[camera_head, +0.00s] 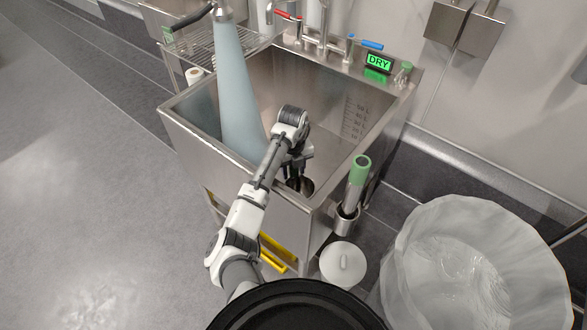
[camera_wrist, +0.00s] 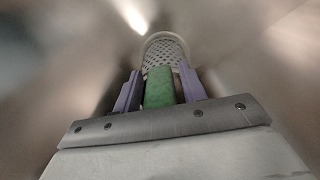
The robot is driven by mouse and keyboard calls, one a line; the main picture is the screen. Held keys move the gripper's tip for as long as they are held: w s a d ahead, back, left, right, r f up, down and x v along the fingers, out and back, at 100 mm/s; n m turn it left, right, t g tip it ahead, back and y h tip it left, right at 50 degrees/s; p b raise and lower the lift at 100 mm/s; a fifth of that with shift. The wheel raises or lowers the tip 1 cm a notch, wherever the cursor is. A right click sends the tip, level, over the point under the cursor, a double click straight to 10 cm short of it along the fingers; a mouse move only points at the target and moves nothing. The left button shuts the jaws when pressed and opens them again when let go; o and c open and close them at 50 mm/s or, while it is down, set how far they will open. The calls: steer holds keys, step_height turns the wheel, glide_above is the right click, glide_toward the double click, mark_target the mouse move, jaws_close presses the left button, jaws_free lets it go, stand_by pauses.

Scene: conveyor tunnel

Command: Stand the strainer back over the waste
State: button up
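The strainer shows in the wrist view as a perforated metal cylinder (camera_wrist: 163,50) with a green grip (camera_wrist: 160,88) at its near end. My gripper (camera_wrist: 160,88) has its two purple fingers on either side of the green grip, seemingly closed on it. In the head view my gripper (camera_head: 298,162) reaches down inside the steel sink (camera_head: 285,85), by its near right wall. A dark round shape (camera_head: 301,185) shows just below my gripper; I cannot tell whether it is the waste or part of the strainer. The strainer's contact with the sink floor is hidden.
Taps (camera_head: 322,40) and a lit DRY sign (camera_head: 378,62) are at the back rim. A green-topped tube (camera_head: 357,180) stands outside right, near a white lidded pot (camera_head: 343,264) and a lined bin (camera_head: 470,270).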

steer(key=shift+o, duration=0.9)
steer(key=shift+s+f, duration=0.1)
steer(key=shift+f, duration=0.05)
